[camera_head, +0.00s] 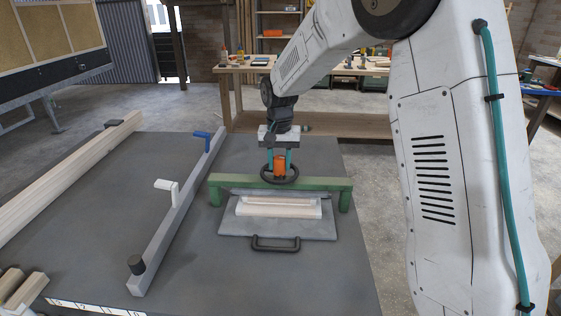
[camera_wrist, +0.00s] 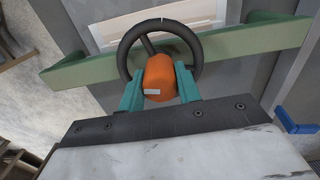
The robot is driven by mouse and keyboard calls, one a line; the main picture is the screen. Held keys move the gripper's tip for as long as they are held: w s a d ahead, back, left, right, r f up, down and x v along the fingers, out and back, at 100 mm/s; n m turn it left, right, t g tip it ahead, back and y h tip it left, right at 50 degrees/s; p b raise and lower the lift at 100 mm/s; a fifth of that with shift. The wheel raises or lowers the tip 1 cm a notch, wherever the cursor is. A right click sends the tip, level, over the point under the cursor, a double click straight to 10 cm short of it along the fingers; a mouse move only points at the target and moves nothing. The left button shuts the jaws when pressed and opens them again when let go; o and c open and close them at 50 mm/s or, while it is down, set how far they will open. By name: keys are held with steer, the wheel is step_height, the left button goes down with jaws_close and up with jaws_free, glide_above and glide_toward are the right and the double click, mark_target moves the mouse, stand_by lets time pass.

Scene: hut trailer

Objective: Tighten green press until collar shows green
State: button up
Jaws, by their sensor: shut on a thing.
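The green press (camera_head: 317,183) stands on the dark table, its green beam bridging a grey plate with pale wood on it. Its black handwheel (camera_head: 280,180) sits above the beam, and the wheel also shows in the wrist view (camera_wrist: 137,33). My gripper (camera_head: 279,163) points down over the wheel. Its teal fingers are shut on the orange hub (camera_wrist: 160,77) at the wheel's middle. The green beam also shows in the wrist view (camera_wrist: 245,40). I cannot make out a collar or any green mark on it; the wheel and gripper cover that spot.
A grey rail (camera_head: 180,215) with a white crank (camera_head: 167,190) and a blue crank (camera_head: 201,134) lies left of the press. A long timber (camera_head: 60,175) lies farther left. A workbench (camera_head: 340,118) stands behind. The table between rail and timber is mostly clear.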

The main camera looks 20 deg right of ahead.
mark_target(280, 157)
steer(key=m, duration=0.6)
steer(key=shift+m, duration=0.3)
steer(key=m, duration=0.6)
steer(key=shift+d, duration=0.1)
steer(key=shift+m, duration=0.4)
steer(key=o, duration=1)
steer(key=shift+s+d, duration=0.1)
steer(key=shift+d, duration=0.05)
steer(key=shift+c, duration=0.2)
steer(key=shift+r, duration=3.9)
